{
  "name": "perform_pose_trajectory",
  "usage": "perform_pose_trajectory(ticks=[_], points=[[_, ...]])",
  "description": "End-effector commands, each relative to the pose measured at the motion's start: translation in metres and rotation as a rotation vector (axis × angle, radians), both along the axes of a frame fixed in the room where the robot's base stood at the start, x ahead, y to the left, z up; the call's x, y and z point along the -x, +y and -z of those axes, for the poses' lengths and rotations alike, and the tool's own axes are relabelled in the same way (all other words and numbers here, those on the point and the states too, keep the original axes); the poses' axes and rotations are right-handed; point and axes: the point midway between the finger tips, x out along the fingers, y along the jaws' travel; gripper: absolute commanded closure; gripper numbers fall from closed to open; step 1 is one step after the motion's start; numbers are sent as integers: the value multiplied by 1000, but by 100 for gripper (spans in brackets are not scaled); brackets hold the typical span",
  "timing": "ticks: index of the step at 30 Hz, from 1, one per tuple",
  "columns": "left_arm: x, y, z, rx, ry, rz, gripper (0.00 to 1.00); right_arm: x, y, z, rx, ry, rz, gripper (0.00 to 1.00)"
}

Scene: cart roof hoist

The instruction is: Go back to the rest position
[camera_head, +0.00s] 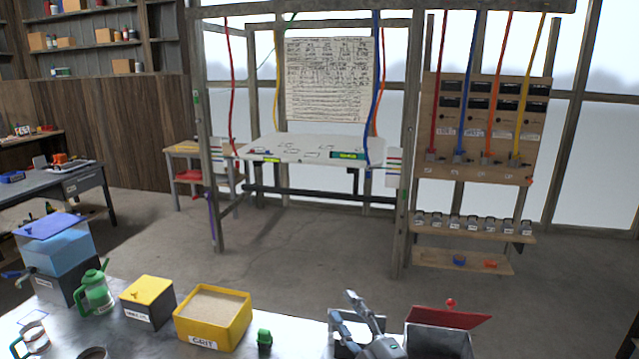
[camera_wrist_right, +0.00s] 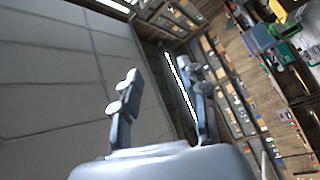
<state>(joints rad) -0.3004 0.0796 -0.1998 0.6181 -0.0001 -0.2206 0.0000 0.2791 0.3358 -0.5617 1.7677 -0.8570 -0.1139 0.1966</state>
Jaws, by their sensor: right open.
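My right gripper (camera_head: 343,306) shows at the bottom of the head view, right of centre. Its two grey fingers are spread apart with nothing between them. It overlaps a small white open box (camera_head: 372,322) on the near table; how high it is above the box cannot be told. In the right wrist view my right gripper (camera_wrist_right: 160,76) also has its fingers apart and empty, with the wall and room behind, tilted. My left gripper is not in view.
On the near metal table (camera_head: 290,335) are a yellow grit box (camera_head: 212,340), a box with a yellow lid (camera_head: 148,312), a green jug (camera_head: 95,293), a small green piece (camera_head: 264,337) and a bin with a red lid (camera_head: 448,317). A wooden frame with a hanging white panel (camera_head: 300,150) stands beyond clear floor.

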Motion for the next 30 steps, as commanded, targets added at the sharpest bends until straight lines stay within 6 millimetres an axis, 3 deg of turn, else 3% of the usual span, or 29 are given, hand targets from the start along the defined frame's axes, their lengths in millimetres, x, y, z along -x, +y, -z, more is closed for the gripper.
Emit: perform_pose_trajectory(ticks=[3,6,10,13,18,27,29,30], points=[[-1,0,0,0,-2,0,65,26,-59,42,-228,263,254,57],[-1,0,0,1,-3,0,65,65,-103,92,-366,518,446,57],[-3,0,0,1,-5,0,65,132,-137,150,-469,832,627,57],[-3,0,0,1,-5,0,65,179,-148,177,-505,1016,708,57],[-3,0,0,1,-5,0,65,242,-154,202,-528,1244,785,57],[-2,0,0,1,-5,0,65,330,-153,217,-524,1535,855,57],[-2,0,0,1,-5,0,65,345,-152,218,-520,1587,863,57],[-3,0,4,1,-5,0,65,346,-152,229,-515,1601,865,57]])
